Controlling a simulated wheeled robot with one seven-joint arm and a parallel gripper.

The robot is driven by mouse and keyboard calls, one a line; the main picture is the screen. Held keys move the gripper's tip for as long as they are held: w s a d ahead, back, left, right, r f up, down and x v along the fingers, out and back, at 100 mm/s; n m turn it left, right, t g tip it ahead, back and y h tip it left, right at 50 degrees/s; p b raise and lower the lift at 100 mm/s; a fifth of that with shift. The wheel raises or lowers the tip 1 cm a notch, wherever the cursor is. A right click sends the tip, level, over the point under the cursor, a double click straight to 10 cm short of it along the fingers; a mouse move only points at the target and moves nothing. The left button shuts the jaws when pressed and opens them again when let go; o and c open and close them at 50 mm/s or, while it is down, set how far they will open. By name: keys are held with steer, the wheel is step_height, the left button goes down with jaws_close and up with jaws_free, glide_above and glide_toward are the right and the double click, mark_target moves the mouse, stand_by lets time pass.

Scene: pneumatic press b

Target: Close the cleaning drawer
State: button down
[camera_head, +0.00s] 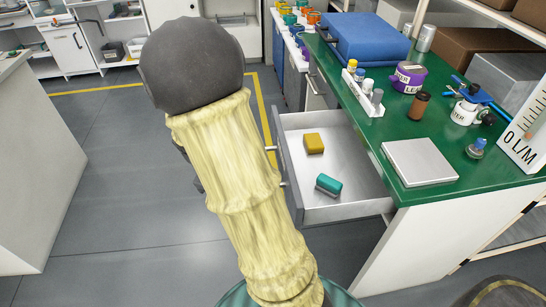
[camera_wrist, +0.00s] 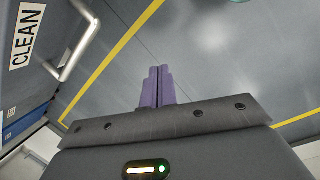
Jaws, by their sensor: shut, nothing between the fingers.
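The cleaning drawer (camera_head: 345,165) stands pulled out of the green-topped workbench. A yellow block (camera_head: 314,143) and a teal block (camera_head: 328,184) lie inside it. In the wrist view, the drawer front (camera_wrist: 30,75) is at the upper left, with a "CLEAN" label (camera_wrist: 27,36) and a metal bar handle (camera_wrist: 80,45). My gripper (camera_wrist: 156,72) shows there with its purple fingers together and empty. The fingers are apart from the handle, to its right in that view, with floor behind them. In the head view my arm hides the gripper and part of the drawer front.
A white cabinet (camera_head: 35,160) stands at the left. Grey floor (camera_head: 120,150) between them is clear.

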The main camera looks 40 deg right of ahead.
mark_target(282, 169)
steer(key=w+d+r+n+g+h+p, duration=0.1)
steer(key=w+d+n+g+h+p, duration=0.1)
steer(key=d, duration=0.3)
steer(key=w+d+r+n+g+h+p, duration=0.1)
steer(key=w+d+r+n+h+p, duration=0.1)
steer(key=d, duration=0.4)
steer(key=shift+w+d+n+g+h, duration=0.25)
steer(key=shift+w+n+g+h, duration=0.25)
steer(key=shift+n, duration=0.5)
steer(key=shift+f, duration=0.1)
steer(key=b+x, duration=0.1)
steer(key=x, duration=0.8)
steer(key=shift+d+f+b, duration=0.2)
steer(key=shift+f+b, duration=0.05)
steer(key=shift+b, duration=0.05)
steer(key=shift+s+d+f, duration=0.1)
steer(key=shift+d, duration=0.1)
